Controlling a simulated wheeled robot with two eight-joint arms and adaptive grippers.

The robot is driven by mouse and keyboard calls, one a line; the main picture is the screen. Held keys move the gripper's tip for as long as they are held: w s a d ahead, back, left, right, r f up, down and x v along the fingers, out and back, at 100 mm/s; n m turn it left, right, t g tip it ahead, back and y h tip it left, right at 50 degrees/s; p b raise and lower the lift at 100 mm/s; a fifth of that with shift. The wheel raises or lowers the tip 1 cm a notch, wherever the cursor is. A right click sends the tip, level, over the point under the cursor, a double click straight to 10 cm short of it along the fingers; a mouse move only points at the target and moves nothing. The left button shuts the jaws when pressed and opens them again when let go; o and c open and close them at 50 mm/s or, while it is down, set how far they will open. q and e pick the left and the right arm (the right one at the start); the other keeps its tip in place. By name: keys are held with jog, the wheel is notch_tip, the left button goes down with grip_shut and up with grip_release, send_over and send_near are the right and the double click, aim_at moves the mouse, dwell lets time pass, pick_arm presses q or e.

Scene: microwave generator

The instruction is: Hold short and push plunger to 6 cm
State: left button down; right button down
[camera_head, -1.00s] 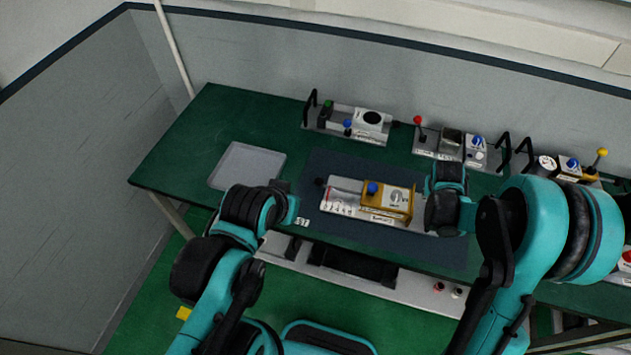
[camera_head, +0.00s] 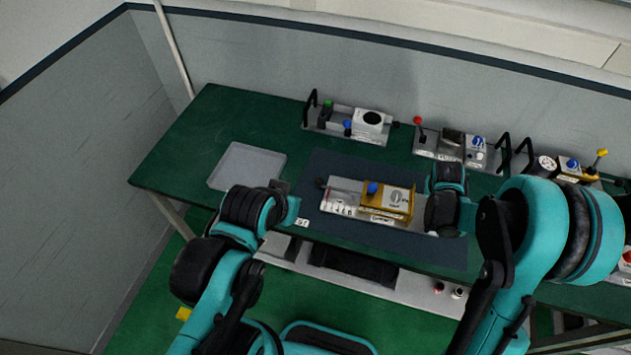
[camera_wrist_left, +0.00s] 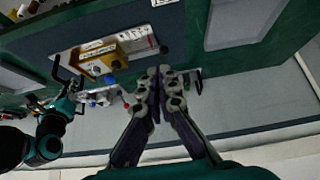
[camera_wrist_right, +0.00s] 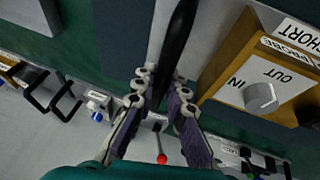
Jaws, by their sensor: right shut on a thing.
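The unit on the dark mat has a gold box (camera_head: 388,200) with a blue knob (camera_head: 373,188) and a white scale plate (camera_head: 342,196). A black plunger knob (camera_head: 321,184) is at its left end; it also shows in the left wrist view (camera_wrist_left: 163,49). The right wrist view shows the SHORT label (camera_wrist_right: 303,38) and a grey IN/OUT knob (camera_wrist_right: 261,97). My right gripper (camera_wrist_right: 162,84) is shut on the unit's black handle (camera_wrist_right: 178,35) at the right end. My left gripper (camera_wrist_left: 159,72) is shut and empty, near the plunger knob but apart from it.
An empty grey tray (camera_head: 248,165) lies on the green table, left of the mat (camera_head: 330,165). Several similar units stand along the back, including one with a round black dial (camera_head: 373,118) and one with a red-tipped lever (camera_head: 418,121). The table's front edge runs below the working unit.

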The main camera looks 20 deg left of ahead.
pick_arm(q)
jog(key=w+a+f+n+g+h, duration=0.2)
jog(key=w+a+f+n, duration=0.25)
jog(key=w+n, duration=0.55)
jog(key=w+a+f+n+g+h, duration=0.2)
jog(key=w+a+f+n+g, duration=0.15)
jog(key=w+f+n, duration=0.4)
jog(key=shift+n+t, duration=0.35)
jog(key=shift+n, duration=0.4)
jog(key=x, duration=0.3)
jog(key=w+x, duration=0.1)
jog(key=x, duration=0.6)
jog(key=shift+w+a+f, duration=0.15)
jog(key=shift+w, duration=0.1)
dwell(0.4)
jog(key=shift+d, duration=0.75)
jog(key=shift+d, duration=0.1)
